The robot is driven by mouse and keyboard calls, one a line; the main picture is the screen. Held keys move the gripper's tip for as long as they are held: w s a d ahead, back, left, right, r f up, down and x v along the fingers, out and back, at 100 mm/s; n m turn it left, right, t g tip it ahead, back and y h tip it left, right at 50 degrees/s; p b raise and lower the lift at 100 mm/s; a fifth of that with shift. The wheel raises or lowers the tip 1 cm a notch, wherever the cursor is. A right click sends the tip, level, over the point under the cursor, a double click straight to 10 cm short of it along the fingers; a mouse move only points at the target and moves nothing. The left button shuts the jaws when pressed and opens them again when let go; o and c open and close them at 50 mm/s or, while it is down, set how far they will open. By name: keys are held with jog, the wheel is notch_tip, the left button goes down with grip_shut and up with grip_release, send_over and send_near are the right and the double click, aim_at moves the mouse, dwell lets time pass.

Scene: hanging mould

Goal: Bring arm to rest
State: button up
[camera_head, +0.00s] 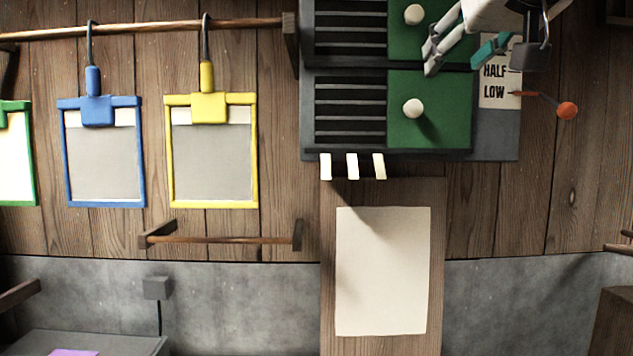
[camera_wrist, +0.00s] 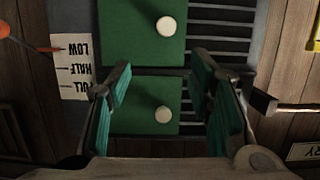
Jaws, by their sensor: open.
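My gripper (camera_head: 455,62) is at the top right of the head view, in front of the upper part of a dark slatted panel. Its teal-padded fingers are apart with nothing between them. In the wrist view my gripper (camera_wrist: 160,80) is open, facing two green plates with white knobs (camera_wrist: 166,27) (camera_wrist: 163,115). In the head view the upper green plate (camera_head: 402,45) is partly hidden by my gripper, while the lower green plate (camera_head: 440,125) shows mostly clear. Whether the fingers touch the panel cannot be told.
A lever with an orange knob (camera_head: 567,110) points at LOW on the scale label (camera_head: 499,95). A blue frame (camera_head: 62,160) and a yellow frame (camera_head: 253,160) hang from a wooden rail (camera_head: 150,29). A pale sheet (camera_head: 385,270) lies on a board below several white tabs.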

jog(key=s+f+g, duration=0.3)
jog(key=s+f, duration=0.3)
jog(key=f, duration=0.7)
jog(key=s+f+g, duration=0.3)
jog(key=s+f, duration=0.3)
jog(key=f, duration=0.7)
jog(key=s+f+g, duration=0.3)
jog(key=s+f, duration=0.3)
jog(key=f, duration=0.7)
jog(key=shift+a+g, duration=0.25)
jog(key=shift+g, duration=0.05)
